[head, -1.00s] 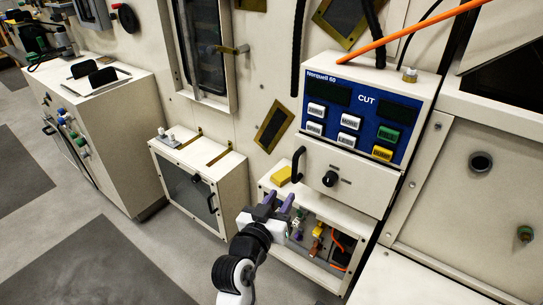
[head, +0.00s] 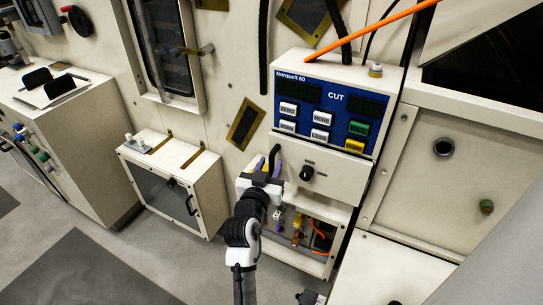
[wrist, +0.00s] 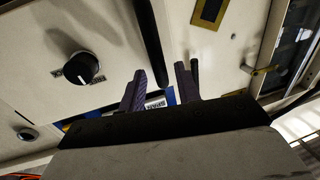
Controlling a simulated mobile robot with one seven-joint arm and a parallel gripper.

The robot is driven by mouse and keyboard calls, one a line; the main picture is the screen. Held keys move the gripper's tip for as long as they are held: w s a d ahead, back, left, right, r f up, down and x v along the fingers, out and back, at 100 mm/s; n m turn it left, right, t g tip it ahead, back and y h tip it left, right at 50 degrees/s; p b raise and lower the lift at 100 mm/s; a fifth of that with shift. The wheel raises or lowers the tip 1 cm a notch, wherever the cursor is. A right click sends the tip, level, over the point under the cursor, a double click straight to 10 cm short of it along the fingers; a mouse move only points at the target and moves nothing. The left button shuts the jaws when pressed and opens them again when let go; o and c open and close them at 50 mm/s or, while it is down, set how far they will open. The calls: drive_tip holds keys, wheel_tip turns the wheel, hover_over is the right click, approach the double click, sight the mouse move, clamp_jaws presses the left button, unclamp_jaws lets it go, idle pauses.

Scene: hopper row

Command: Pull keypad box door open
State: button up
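The keypad box (head: 282,102) is cream with a blue panel. Its door appears to be the plain cream front (head: 338,184) below the keys, with a round black knob (head: 306,173) and a black bar handle (head: 274,158) at its left edge. The door looks shut. My gripper (head: 270,178) is at the handle's lower part and hides some of it. In the wrist view, which looks upside down, the two purple fingers (wrist: 159,87) stand apart. The black handle (wrist: 152,40) shows between them with gaps on both sides. The knob (wrist: 82,66) is to the left.
An open-fronted box (head: 290,258) with wires and fittings is below the door. A small cabinet (head: 170,190) stands to the left. Orange and black cables hang above the keypad box.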

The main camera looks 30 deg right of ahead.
drive_tip(key=shift+x, duration=1.3)
clamp_jaws()
